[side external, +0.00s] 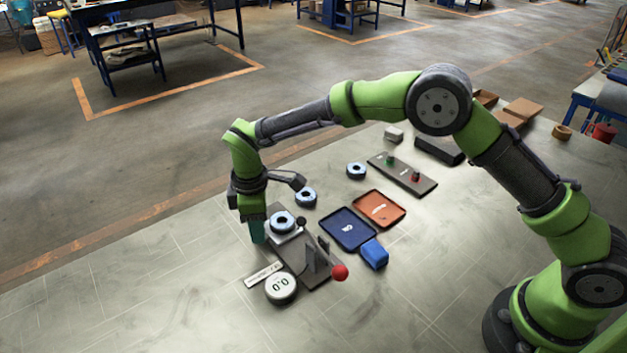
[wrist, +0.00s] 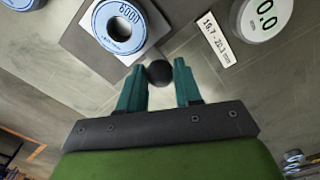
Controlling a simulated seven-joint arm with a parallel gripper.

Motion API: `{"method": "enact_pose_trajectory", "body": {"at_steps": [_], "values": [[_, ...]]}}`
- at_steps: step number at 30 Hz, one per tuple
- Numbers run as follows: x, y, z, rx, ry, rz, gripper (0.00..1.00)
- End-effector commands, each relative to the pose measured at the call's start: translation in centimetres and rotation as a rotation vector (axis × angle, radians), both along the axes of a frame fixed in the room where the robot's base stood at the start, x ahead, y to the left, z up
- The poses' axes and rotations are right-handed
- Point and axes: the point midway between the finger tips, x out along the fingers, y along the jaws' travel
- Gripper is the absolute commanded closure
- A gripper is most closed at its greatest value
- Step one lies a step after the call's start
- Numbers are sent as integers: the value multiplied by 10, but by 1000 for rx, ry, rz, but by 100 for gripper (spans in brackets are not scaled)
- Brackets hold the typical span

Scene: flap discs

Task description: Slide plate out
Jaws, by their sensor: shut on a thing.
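A light grey square plate (wrist: 152,30) carries a blue flap disc (wrist: 105,38) with a dark centre hole. In the side view the disc (side external: 282,221) sits on the plate at the far end of a dark fixture (side external: 293,268). My gripper (wrist: 159,82) has its teal fingers on either side of a black ball knob (wrist: 158,72) by the plate's near corner and is shut on it. In the side view my gripper (side external: 258,233) points down at the plate's left side, and its fingers hide the knob.
A round readout (side external: 281,287) showing 0.0 and a white label strip (side external: 262,275) lie beside the fixture. A red ball (side external: 340,272) stands at its right. Blue tray (side external: 331,229), orange tray (side external: 364,205) and blue block (side external: 374,254) lie further right. The left front table is clear.

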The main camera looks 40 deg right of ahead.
Motion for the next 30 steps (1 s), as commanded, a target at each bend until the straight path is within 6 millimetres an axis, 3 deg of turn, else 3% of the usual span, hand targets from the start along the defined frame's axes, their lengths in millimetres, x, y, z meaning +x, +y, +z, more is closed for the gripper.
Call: {"method": "enact_pose_trajectory", "body": {"at_steps": [15, 16, 21, 30], "values": [[36, 1, 1, 2, -2, 0, 83], [36, 1, 1, 2, -2, 1, 65], [35, 0, 1, 2, -1, 1, 40], [35, 0, 3, 1, -2, 1, 40]]}}
